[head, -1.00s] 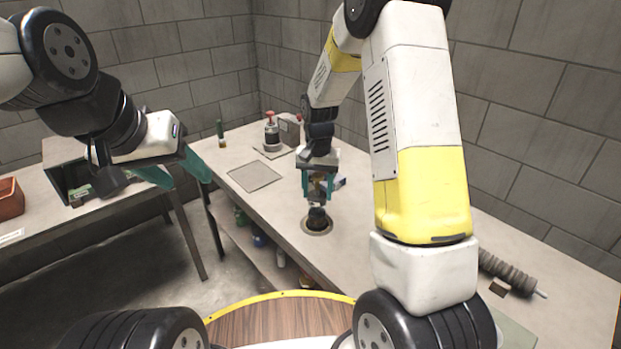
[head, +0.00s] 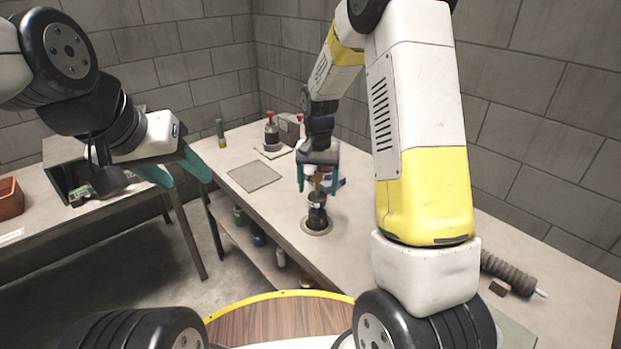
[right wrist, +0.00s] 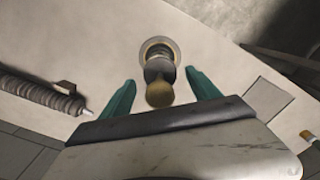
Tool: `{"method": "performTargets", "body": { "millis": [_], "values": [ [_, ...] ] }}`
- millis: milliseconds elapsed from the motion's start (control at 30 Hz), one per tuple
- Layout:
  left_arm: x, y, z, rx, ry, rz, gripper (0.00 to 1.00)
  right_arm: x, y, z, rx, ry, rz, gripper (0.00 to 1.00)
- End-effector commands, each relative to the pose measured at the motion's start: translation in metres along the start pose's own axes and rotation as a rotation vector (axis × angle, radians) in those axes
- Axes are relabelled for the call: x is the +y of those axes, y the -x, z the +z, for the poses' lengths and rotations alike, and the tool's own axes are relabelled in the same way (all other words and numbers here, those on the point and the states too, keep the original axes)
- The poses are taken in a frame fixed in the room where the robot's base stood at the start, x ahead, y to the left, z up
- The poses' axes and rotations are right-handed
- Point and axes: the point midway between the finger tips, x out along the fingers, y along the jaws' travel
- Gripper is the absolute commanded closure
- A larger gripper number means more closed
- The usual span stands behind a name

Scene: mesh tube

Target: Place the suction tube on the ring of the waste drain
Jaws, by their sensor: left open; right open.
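The suction tube (head: 317,212) is a dark, upright piece with a brownish-yellow top. It stands at the ring of the waste drain (head: 306,229), a round light ring set in the table. In the right wrist view the tube (right wrist: 159,75) overlaps the ring (right wrist: 147,47); whether it is fully seated I cannot tell. My right gripper (head: 319,187) is open just above the tube, and in the wrist view its teal fingers (right wrist: 161,92) stand apart on either side of the top, with gaps. My left gripper (head: 184,170) is open and empty, away to the left.
A ribbed grey hose (head: 511,273) lies on the table (head: 420,235) at the right. A flat grey square (head: 254,176) lies left of the drain. A side table (head: 95,212) is at the left.

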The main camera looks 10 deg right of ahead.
Motion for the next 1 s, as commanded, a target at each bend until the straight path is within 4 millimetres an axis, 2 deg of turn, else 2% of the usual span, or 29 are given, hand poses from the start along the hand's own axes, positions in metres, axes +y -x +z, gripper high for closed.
{"method": "performTargets", "body": {
  "millis": [100, 300, 400, 667, 767, 1000],
  "values": [
    [0.000, 0.000, 0.000, 0.000, 0.000, 0.000, 0.48, -0.001, 0.028, -0.001, 0.006, 0.000, -0.003, 0.29],
    [0.000, 0.000, 0.000, 0.000, 0.000, 0.000, 0.48, -0.001, 0.070, -0.001, 0.004, 0.000, -0.002, 0.29],
    [0.000, 0.000, 0.000, 0.000, 0.000, 0.000, 0.48, -0.001, 0.086, -0.001, 0.003, 0.000, -0.002, 0.29],
    [0.000, 0.000, 0.000, 0.000, 0.000, 0.000, 0.48, 0.004, 0.112, 0.005, 0.012, 0.008, -0.014, 0.29],
    [0.000, 0.000, 0.000, 0.000, 0.000, 0.000, 0.48, 0.012, 0.133, 0.017, 0.041, 0.029, -0.049, 0.29],
    [0.000, 0.000, 0.000, 0.000, 0.000, 0.000, 0.48, 0.045, 0.192, 0.078, 0.168, 0.129, -0.162, 0.29]
  ]
}}
